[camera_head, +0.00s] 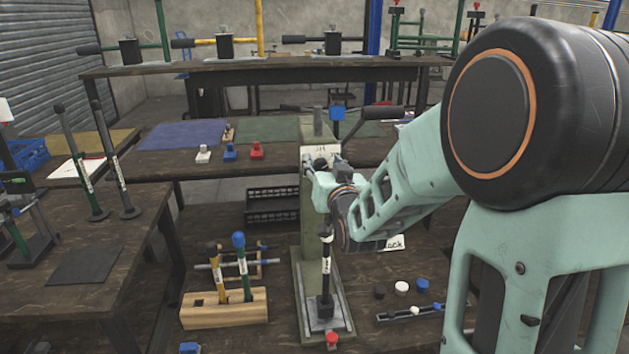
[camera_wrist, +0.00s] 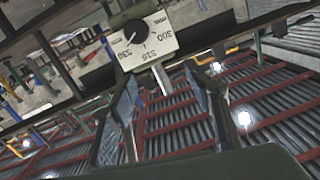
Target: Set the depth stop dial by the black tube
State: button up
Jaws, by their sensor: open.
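The depth stop dial (camera_wrist: 137,31) is a round black knob on a white plate with printed numbers, near the top of the wrist view. A white mark shows on its lower left, but the setting is unclear. In the head view the dial plate (camera_head: 321,153) sits on the front of the green press (camera_head: 309,215). My gripper (camera_wrist: 160,80) is open and empty, just below the plate, with a finger on each side. A black tube with a white label (camera_head: 326,270) stands on the press base. Another dark tube with a black foot (camera_head: 116,165) stands on the left table.
A wooden block (camera_head: 225,310) holds tools left of the press. Small white, blue and red pieces (camera_head: 230,151) lie behind. A tray (camera_head: 410,312) and several caps lie right of the press.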

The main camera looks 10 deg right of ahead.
jog(key=m+h+b, duration=0.1)
jog(key=m+b, duration=0.1)
send_near(322, 167)
jog(key=shift+t, duration=0.3)
jog(key=w, duration=0.8)
jog(key=shift+f, duration=0.3)
jog(key=shift+c, duration=0.2)
jog(key=c, duration=1.1)
